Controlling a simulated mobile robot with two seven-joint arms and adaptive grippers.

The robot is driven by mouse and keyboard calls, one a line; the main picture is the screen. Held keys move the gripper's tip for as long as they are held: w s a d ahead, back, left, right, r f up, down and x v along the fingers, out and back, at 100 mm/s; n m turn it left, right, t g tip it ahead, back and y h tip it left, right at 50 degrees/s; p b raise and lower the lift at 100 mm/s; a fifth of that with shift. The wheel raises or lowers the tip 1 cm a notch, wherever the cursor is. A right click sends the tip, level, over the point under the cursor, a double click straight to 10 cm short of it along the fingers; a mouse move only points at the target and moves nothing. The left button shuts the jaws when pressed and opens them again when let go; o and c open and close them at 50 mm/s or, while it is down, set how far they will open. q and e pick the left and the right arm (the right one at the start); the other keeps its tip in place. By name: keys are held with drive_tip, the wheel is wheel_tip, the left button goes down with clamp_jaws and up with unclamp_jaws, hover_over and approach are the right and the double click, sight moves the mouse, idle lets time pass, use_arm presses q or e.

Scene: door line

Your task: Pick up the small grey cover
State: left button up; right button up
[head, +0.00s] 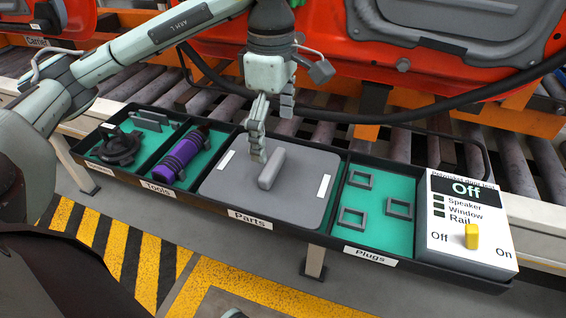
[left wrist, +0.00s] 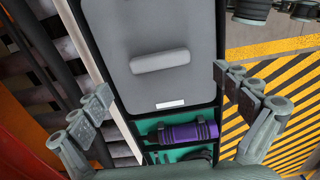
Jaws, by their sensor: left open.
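In the left wrist view the cover (left wrist: 160,61) lies crosswise, near the middle of the mat (left wrist: 118,88). My left gripper (head: 272,133) is open and empty above the back of the mat, with one finger close to the cover in the head view. In the left wrist view its fingers (left wrist: 162,88) are spread wide on either side of the cover, apart from it. My right gripper is not in view.
Left of the mat, a purple cylinder (head: 179,155) lies in the Tools compartment. Grey square frames (head: 400,208) lie in the Plugs compartment at right, beside a panel (head: 460,245) with a yellow knob. A red door (head: 310,45) and dark cable hang behind.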

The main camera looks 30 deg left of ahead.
sight(272, 162)
use_arm(q)
drive_tip(key=f, duration=0.7)
drive_tip(key=shift+a+f, duration=0.1)
drive_tip(key=shift+a, duration=0.25)
drive_tip(key=c, duration=1.2)
